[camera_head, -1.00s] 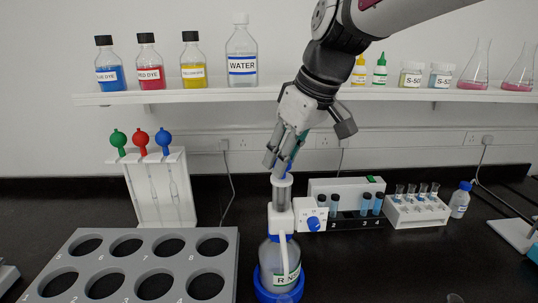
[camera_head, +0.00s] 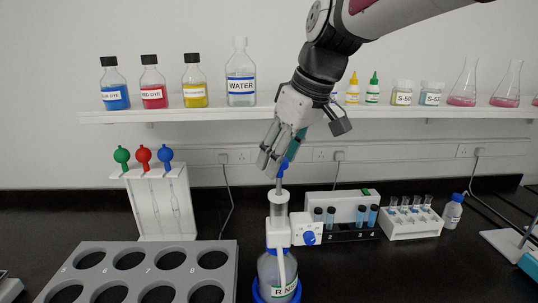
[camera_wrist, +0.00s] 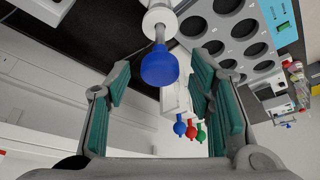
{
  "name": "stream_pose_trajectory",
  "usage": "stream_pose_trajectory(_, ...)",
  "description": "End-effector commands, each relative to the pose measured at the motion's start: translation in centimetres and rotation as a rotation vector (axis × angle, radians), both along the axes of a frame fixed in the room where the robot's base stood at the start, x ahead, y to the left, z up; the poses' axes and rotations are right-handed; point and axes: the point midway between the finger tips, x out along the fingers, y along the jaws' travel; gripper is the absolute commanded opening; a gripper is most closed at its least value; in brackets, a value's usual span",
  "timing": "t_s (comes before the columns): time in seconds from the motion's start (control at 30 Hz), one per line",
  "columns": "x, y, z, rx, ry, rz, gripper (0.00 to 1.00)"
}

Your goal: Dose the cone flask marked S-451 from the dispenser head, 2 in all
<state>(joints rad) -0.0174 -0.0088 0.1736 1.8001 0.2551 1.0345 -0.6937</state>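The dispenser bottle (camera_head: 268,272) stands upright on the bench in a blue ring base, its label partly cut off in view. Its dispenser head (camera_head: 278,215) has a clear barrel and a thin rod topped by a blue knob (camera_head: 284,167). In the camera_wrist view the blue knob (camera_wrist: 160,65) sits between the green-padded fingers, with a gap on each side. My gripper (camera_head: 281,157) is open around the knob, above the dispenser; it also shows in the camera_wrist view (camera_wrist: 160,75). No flask with a readable S-451 mark is in view.
A grey rack with numbered holes (camera_head: 150,247) lies left of the dispenser. A white stand with coloured bulbs (camera_head: 158,205) is behind it. A vial device (camera_head: 340,232) and tube rack (camera_head: 415,222) stand to the right. Bottles and cone flasks line the shelf (camera_head: 200,115).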

Motion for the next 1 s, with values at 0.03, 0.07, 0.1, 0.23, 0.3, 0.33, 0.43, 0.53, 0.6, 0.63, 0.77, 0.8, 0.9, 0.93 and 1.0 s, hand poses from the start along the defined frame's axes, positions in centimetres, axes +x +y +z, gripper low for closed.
stream_pose_trajectory(0.03, 0.0, 0.0, 0.0, 0.0, 0.0, 0.0, 0.48)
stream_pose_trajectory(0.07, 0.0, 0.0, 0.0, 0.0, 0.0, 0.0, 0.48)
stream_pose_trajectory(0.1, 0.0, 0.0, 0.0, 0.0, 0.0, 0.0, 0.48)
stream_pose_trajectory(0.23, -0.1, -0.1, 0.3, -0.001, -0.001, 0.0, 0.48)
stream_pose_trajectory(0.3, -0.2, -0.3, 0.9, 0.0, -0.001, 0.0, 0.48)
stream_pose_trajectory(0.33, -0.3, -0.4, 1.2, 0.0, -0.003, -0.001, 0.48)
stream_pose_trajectory(0.43, -0.7, -0.8, 2.8, 0.0, -0.004, -0.001, 0.48)
stream_pose_trajectory(0.53, -1.3, -1.4, 4.8, 0.001, -0.005, 0.0, 0.48)
stream_pose_trajectory(0.6, -1.7, -1.8, 6.1, 0.001, -0.005, -0.001, 0.48)
stream_pose_trajectory(0.63, -1.8, -2.0, 6.6, 0.0, -0.004, -0.001, 0.48)
stream_pose_trajectory(0.77, -2.5, -2.6, 8.8, 0.0, -0.004, -0.001, 0.48)
stream_pose_trajectory(0.8, -2.6, -2.7, 9.3, 0.0, -0.003, -0.001, 0.48)
stream_pose_trajectory(0.9, -3.0, -3.0, 10.3, 0.0, -0.001, 0.0, 0.48)
stream_pose_trajectory(0.93, -3.0, -3.1, 10.5, 0.0, -0.001, 0.0, 0.48)
stream_pose_trajectory(1.0, -3.1, -3.2, 10.9, 0.0, -0.001, 0.0, 0.48)
